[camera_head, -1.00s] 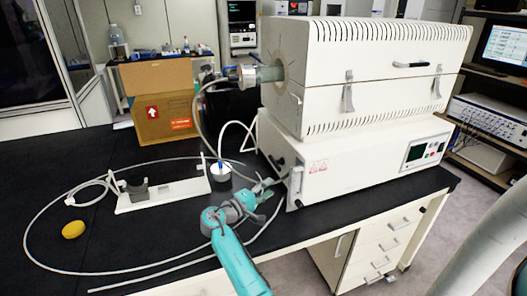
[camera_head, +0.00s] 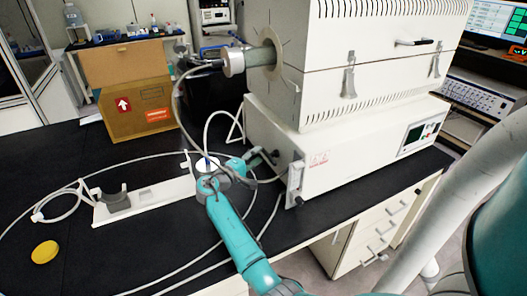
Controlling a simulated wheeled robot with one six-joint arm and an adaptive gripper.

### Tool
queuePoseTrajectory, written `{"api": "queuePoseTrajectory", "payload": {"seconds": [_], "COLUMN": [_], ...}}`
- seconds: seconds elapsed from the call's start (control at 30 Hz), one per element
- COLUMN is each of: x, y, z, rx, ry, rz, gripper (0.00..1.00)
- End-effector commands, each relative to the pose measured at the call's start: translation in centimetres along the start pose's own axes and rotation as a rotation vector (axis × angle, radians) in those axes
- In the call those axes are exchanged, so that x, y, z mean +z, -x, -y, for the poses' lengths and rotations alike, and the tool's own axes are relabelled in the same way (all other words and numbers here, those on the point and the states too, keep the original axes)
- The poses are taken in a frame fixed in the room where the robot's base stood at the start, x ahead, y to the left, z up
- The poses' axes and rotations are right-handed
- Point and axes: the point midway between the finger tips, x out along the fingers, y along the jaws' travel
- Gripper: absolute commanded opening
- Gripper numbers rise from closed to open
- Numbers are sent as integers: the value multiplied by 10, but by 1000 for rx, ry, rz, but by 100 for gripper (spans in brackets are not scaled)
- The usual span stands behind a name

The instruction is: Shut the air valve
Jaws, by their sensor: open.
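The white furnace unit (camera_head: 300,150) stands on the black bench, with its horizontal tube (camera_head: 262,57) and end flange (camera_head: 234,62) sticking out to the left. My gripper (camera_head: 268,158) is open and empty, close to the left side of the lower housing. Whether it touches the housing or a small dark fitting there, I cannot tell. No air valve can be made out clearly; the parts around my gripper are small and partly hidden by it. A white hose (camera_head: 213,118) loops to the left side of the housing behind my gripper.
A white stand (camera_head: 150,198), a yellow object (camera_head: 45,252) and loose hoses lie on the left of the bench. A cardboard box (camera_head: 135,105) is at the back.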

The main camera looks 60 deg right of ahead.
Motion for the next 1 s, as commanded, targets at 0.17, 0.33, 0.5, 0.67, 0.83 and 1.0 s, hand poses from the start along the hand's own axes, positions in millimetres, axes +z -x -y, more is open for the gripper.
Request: {"api": "queuePoseTrajectory", "payload": {"seconds": [0.17, 0.33, 0.5, 0.67, 0.83, 1.0], "x": [1, 0, 0, 0, 0, 0], "y": [-29, -43, -47, -47, -47, -47], "z": [0, 0, 1, 0, 0, 0], "rx": [-1, -1, -1, -1, -1, -1], "ry": [0, 0, 1, 1, 1, 1], "rz": [2, 1, -1, -1, -1, 0], "gripper": [44, 44, 44, 44, 11, 0]}}
